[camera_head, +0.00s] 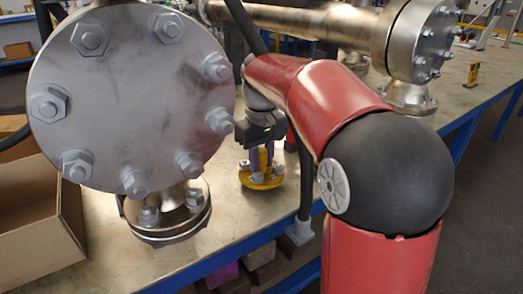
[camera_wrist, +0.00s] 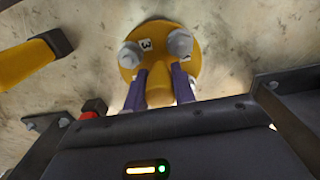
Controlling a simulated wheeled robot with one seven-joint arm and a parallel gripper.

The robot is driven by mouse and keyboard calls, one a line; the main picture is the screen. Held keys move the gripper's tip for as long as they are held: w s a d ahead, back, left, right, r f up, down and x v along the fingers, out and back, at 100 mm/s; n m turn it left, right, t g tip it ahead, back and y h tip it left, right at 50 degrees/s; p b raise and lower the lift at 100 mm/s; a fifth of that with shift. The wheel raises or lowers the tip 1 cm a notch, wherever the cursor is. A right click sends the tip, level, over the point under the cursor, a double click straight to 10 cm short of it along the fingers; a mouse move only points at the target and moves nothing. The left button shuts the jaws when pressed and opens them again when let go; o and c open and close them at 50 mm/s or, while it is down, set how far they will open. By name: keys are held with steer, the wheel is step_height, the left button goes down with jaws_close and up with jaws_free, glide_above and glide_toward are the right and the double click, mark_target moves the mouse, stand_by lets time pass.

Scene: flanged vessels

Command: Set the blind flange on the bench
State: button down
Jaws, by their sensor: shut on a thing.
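The blind flange is a yellow disc (camera_head: 262,183) with grey bolts and a raised yellow middle, low over or on the bench (camera_head: 225,222) in the head view. In the wrist view the yellow flange (camera_wrist: 192,52) carries a white label reading 3 and two grey bolts in sight. My gripper (camera_head: 259,160) has purple fingers, shut on the raised middle from above. The fingers (camera_wrist: 160,88) lie on either side of it in the wrist view. The flange looks about level. I cannot tell whether its underside touches the bench.
A vessel with a large bolted grey flange (camera_head: 135,95) stands close on the left. An open cardboard box (camera_head: 30,230) is at the left edge. A horizontal flanged vessel (camera_head: 320,25) lies behind. A yellow-and-black object (camera_wrist: 28,62) shows left in the wrist view.

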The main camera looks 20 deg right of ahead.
steer(key=shift+f, duration=0.8)
steer(key=shift+f, duration=0.15)
steer(key=c, duration=1.1)
jaws_free()
steer(key=shift+f, duration=0.1)
steer(key=shift+c, duration=0.2)
